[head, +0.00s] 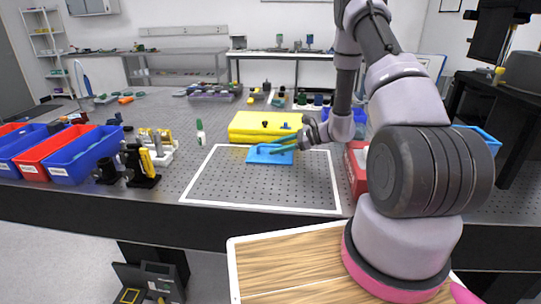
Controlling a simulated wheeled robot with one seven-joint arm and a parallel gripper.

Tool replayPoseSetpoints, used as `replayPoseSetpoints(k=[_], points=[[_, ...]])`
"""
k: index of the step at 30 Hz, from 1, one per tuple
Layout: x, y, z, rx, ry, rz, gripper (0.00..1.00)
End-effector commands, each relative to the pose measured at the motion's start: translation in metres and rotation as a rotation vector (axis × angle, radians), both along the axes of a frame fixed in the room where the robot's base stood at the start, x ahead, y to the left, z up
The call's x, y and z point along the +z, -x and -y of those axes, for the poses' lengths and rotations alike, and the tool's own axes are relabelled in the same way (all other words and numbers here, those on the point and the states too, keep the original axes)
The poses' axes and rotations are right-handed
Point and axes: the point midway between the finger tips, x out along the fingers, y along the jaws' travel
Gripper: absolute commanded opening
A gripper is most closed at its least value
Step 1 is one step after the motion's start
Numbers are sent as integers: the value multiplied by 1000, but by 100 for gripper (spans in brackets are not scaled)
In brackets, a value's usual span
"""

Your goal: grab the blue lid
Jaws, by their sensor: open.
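The blue lid (258,158) lies flat on the perforated plate, inside the white outline near its back edge. It is just in front of a yellow case. My gripper (282,145) reaches in from the right, with its fingers pointing left over the lid. The jaws are open, and the fingers cover part of the lid's right side and middle. I cannot tell from this view whether the fingers touch the lid.
The yellow case (245,128) stands right behind the lid. A red box (354,170) is to the right, under my arm. Blue and red bins (85,158) and black-yellow devices (142,168) stand at the left. The perforated plate (255,188) in front is clear.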

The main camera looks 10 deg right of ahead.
Motion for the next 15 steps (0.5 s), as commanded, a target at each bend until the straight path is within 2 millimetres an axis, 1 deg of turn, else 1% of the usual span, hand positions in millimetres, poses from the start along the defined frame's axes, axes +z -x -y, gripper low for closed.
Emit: replayPoseSetpoints(k=[2,8,11,12,13,15], points=[[-2,-1,-4,1,0,0,52],[-2,-2,-4,0,0,1,52],[-2,-2,-4,0,0,1,18],[-1,-2,-4,0,0,1,3],[-1,-2,-4,0,0,0,0],[-1,-2,-4,0,0,0,0]])
